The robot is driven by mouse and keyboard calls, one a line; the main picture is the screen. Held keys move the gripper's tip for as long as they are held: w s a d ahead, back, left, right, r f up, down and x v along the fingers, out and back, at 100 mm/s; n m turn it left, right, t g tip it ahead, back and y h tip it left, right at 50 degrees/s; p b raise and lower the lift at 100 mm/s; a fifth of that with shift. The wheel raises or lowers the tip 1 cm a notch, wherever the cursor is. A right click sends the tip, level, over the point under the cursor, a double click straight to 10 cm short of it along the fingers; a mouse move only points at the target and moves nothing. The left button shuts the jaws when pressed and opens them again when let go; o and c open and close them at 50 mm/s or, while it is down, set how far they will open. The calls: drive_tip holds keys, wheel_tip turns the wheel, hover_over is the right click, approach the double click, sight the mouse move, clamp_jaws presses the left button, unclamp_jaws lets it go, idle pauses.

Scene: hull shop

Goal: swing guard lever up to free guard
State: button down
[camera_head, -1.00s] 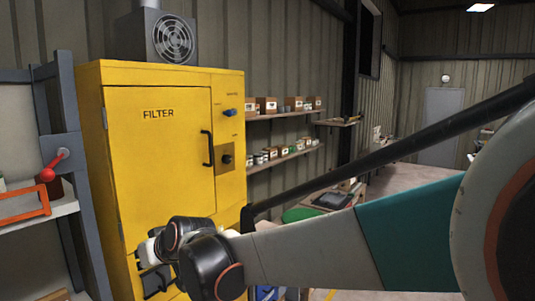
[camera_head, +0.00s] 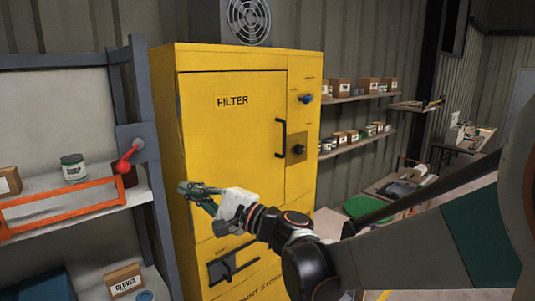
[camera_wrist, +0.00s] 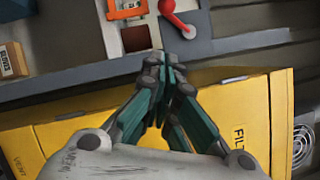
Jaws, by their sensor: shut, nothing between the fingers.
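The guard lever (camera_head: 128,160) is red with a ball knob. It is pivoted on a grey plate on the shelf post and slants down and left from its pivot in the head view. The orange guard (camera_head: 62,209) is a frame across the front of the middle shelf, its right end close to the knob. My gripper (camera_head: 184,189) is shut and empty, in front of the yellow cabinet, to the right of the lever and apart from it. In the wrist view the lever (camera_wrist: 178,20) lies just beyond my closed fingertips (camera_wrist: 167,62), and the guard (camera_wrist: 127,8) is at the top edge.
The yellow filter cabinet (camera_head: 232,145) stands close behind my gripper, with handles on its front. A soap can (camera_head: 74,167) and a box (camera_head: 9,182) sit on the shelf behind the guard. A gloves box (camera_head: 124,279) is on the lower shelf.

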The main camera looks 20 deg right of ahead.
drive_tip(key=s+a+p+x, duration=0.1)
drive_tip(key=a+p+x, duration=0.1)
drive_tip(key=x, duration=1)
drive_tip(key=shift+s+r, duration=0.3)
drive_tip(key=shift+r, duration=0.1)
